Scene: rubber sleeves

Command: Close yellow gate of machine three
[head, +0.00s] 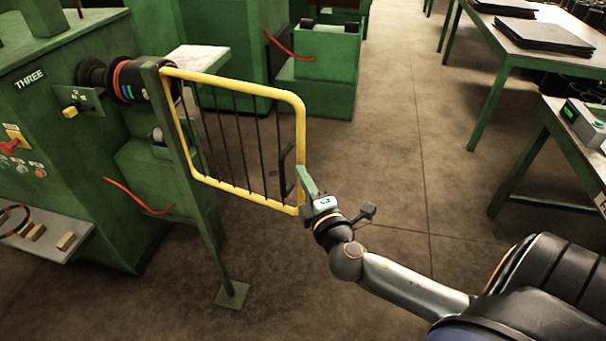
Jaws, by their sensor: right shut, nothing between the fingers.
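The yellow gate (253,87) is a tubular frame with dark vertical bars and a dark handle on its right side. It hangs from a green post (180,150) beside machine three (50,110), which carries the label THREE. The gate stands out to the right of the post, over the open floor. My right gripper (306,183) is at the lower right corner of the gate, just below the handle. Its fingers are shut with nothing between them. I cannot tell whether they touch the frame. My left gripper is not in view.
A grey shelf (42,236) with small wooden blocks juts from the machine at lower left. The post's foot plate (232,295) rests on the floor. Green tables (510,62) stand at the right. The floor between them and the gate is clear.

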